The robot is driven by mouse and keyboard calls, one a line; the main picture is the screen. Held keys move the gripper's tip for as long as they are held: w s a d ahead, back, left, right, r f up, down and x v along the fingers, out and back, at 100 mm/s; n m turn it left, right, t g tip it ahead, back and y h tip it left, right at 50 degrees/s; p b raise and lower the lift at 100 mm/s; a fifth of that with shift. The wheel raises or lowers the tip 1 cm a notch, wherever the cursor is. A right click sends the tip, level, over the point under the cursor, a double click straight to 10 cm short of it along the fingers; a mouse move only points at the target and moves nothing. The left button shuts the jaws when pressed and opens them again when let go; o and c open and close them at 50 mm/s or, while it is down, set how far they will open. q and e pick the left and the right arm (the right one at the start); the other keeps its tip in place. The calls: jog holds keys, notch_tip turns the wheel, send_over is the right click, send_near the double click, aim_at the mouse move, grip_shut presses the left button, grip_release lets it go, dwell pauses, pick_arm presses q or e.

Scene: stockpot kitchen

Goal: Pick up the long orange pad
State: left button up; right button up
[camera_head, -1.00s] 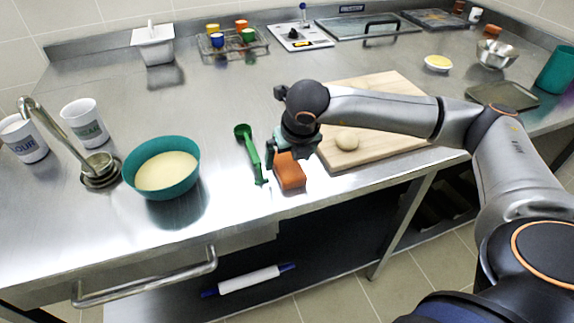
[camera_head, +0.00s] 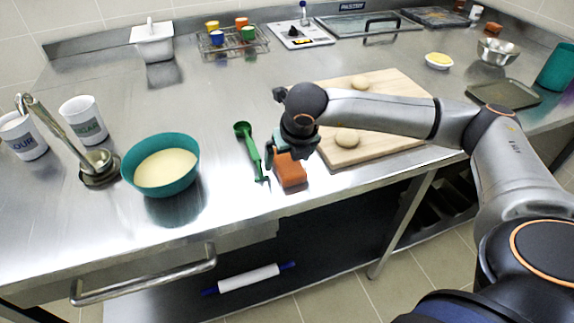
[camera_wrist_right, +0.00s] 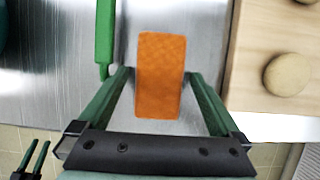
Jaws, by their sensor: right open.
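The long orange pad (camera_head: 290,171) lies on the steel counter near its front edge, just left of the cutting board. In the right wrist view the pad (camera_wrist_right: 161,75) extends in between the two green fingers, with a gap on each side. My right gripper (camera_head: 276,163) is at the pad in the head view, and its upper part hides the pad's far end. In the right wrist view the right gripper (camera_wrist_right: 160,85) is open and holds nothing.
A green scoop (camera_head: 249,150) lies close to the pad's left. A wooden board (camera_head: 390,95) with dough balls lies to the right. A teal bowl (camera_head: 161,182) of batter stands left, beside a ladle (camera_head: 62,132) and white canisters. A rolling pin (camera_head: 249,278) lies on the lower shelf.

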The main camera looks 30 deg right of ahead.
jog(key=shift+f, duration=0.15)
dwell(0.3)
jog(key=c, duration=1.4)
jog(key=shift+c, duration=0.2)
